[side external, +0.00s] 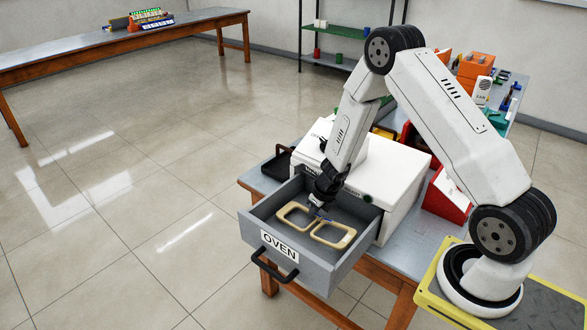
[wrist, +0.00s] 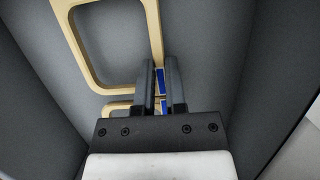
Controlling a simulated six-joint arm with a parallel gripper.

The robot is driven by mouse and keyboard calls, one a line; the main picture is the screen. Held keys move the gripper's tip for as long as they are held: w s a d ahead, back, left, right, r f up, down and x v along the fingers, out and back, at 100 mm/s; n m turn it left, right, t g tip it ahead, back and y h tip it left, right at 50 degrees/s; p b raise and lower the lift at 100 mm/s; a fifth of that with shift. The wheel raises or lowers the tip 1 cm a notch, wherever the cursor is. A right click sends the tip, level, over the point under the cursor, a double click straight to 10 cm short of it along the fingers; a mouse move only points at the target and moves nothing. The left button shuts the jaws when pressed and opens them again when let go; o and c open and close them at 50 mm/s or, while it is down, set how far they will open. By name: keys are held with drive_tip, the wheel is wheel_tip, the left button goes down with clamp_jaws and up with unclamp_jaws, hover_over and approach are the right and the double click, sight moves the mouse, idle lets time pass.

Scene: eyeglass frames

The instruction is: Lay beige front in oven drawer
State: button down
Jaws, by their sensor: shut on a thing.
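The beige front (side external: 345,243) is an eyeglass front with two rounded lens openings. It is inside the open grey oven drawer (side external: 322,270), labelled OVEN, low over or on its floor; I cannot tell whether it touches. My gripper (side external: 318,211) reaches down into the drawer and is shut on the front near its bridge. In the wrist view, one lens rim of the front (wrist: 156,30) shows beyond my fingers (wrist: 161,76). Blue patches show between the fingers. My gripper body hides much of the other lens.
The white oven body (side external: 395,170) stands behind the drawer on the bench. A black tray (side external: 277,164) is left of it, a red bin (side external: 447,200) right. The drawer walls rise around my gripper. The drawer's black handle (side external: 272,268) projects forward.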

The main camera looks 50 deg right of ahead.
drive_tip(key=shift+f, duration=0.75)
idle(0.3)
drive_tip(key=c, duration=0.6)
unclamp_jaws()
drive_tip(key=shift+r, duration=0.2)
drive_tip(key=shift+v, duration=3.7)
